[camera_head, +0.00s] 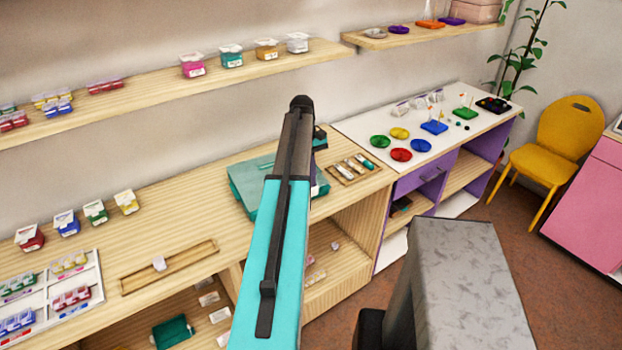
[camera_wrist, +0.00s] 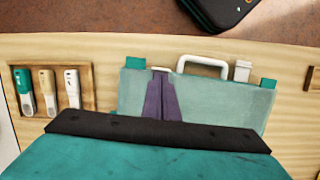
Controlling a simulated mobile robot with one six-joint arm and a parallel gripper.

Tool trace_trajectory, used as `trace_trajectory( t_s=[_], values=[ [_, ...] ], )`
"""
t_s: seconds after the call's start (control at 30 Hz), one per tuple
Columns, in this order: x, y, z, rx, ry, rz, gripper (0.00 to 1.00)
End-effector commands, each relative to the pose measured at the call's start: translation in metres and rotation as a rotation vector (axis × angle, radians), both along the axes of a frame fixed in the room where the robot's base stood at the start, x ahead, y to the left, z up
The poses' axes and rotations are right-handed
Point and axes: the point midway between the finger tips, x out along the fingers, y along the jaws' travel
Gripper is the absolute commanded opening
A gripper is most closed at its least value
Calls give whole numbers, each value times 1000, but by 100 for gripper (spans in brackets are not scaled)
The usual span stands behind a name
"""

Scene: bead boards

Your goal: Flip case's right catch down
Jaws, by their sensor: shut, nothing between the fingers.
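The teal case (camera_wrist: 215,95) lies on the wooden worktop, with a white handle (camera_wrist: 203,64) at its edge. In the head view the case (camera_head: 250,183) is partly hidden behind my arm. In the wrist view one pale catch (camera_wrist: 161,69) shows at the fingertips, on the side near the tool tray. The other catch (camera_wrist: 242,70) stands beyond the handle. My gripper (camera_wrist: 161,78), with purple fingers, is shut and empty. Its tips are right at the catch near the tool tray; I cannot tell whether they touch it. My arm hides part of the case.
A wooden tool tray (camera_wrist: 88,74) with three tools lies beside the case. A long shallow wooden tray (camera_head: 170,267) lies farther left on the worktop. A white-topped table (camera_head: 425,150) with coloured dishes stands to the right. A shelf (camera_head: 235,75) runs along the wall above.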

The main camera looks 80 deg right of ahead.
Motion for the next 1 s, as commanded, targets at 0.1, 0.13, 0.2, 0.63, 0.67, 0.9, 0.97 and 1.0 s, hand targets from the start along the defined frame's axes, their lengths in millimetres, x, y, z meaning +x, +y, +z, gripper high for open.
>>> trace_trajectory(
  t_s=[0.1,0.13,0.2,0.63,0.67,0.9,0.97,1.0],
  values=[
    [-1,-1,0,-7,-4,-2,0],
    [-2,-1,0,-10,-7,-2,0],
    [-3,-1,0,-20,-14,-3,0],
    [-10,-1,1,-78,-59,-11,0],
    [-10,-1,1,-82,-61,-11,0],
    [-15,-1,1,-110,-81,-17,0],
    [-16,-1,1,-118,-86,-19,0],
    [-17,-1,1,-123,-91,-20,0]
  ],
)
